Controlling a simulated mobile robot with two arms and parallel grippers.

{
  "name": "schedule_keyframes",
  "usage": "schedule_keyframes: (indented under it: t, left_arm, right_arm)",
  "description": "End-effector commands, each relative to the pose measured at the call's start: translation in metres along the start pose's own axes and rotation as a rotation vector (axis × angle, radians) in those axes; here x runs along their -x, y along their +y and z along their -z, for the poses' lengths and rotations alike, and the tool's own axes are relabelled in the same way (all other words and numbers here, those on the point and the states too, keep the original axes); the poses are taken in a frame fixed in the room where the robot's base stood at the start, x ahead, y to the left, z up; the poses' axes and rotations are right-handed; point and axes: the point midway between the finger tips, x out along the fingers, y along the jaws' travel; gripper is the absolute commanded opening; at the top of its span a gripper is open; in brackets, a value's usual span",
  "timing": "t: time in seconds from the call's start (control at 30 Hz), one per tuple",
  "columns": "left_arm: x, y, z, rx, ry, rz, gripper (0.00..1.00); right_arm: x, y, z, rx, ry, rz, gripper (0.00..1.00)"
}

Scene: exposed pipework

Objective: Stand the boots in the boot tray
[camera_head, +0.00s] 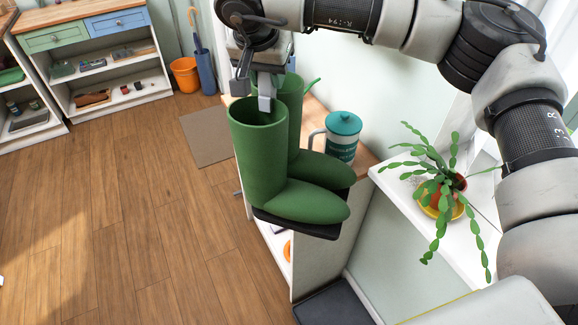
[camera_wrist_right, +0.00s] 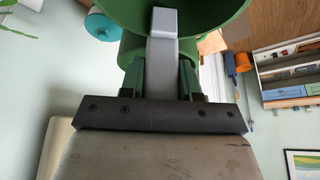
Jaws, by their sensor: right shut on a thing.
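A pair of green boots (camera_head: 262,160) hangs upright in the head view, soles down and toes to the right, above the floor. My right gripper (camera_head: 262,92) reaches down from above and is shut on the boots at the top of their shafts. In the right wrist view the green boot rim (camera_wrist_right: 205,14) shows close up at the fingers (camera_wrist_right: 163,62). A dark flat thing with a raised edge, which looks like the boot tray (camera_head: 335,304), lies low at the bottom of the head view, partly cut off. My left gripper is not in view.
A wooden-topped cabinet (camera_head: 318,262) stands behind the boots, with a teal-lidded jug (camera_head: 342,135) on it. A potted plant (camera_head: 440,195) stands on a white ledge. An orange bucket (camera_head: 185,74), shelves and a grey mat (camera_head: 207,138) are farther back. The left floor is clear.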

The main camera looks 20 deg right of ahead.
Motion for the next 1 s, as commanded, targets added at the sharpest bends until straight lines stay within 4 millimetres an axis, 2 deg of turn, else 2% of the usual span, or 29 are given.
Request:
schedule_keyframes:
  t: [0.03,0.1,0.67,0.87,1.0]
  left_arm:
    - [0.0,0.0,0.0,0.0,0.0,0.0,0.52]
    - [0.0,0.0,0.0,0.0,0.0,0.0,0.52]
    - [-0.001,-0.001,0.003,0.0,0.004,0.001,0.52]
    - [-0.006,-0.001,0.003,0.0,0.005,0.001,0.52]
    - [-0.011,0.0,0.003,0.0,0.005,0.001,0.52]
  right_arm:
    - [0.0,0.0,0.0,0.0,0.0,0.0,0.07]
    - [0.0,0.0,0.0,0.0,0.0,0.0,0.0]
    - [0.006,0.0,0.004,-0.002,0.004,0.003,0.0]
    - [0.024,0.0,0.011,-0.003,0.005,0.004,0.0]
    - [0.049,-0.001,0.021,-0.004,0.006,0.007,0.0]
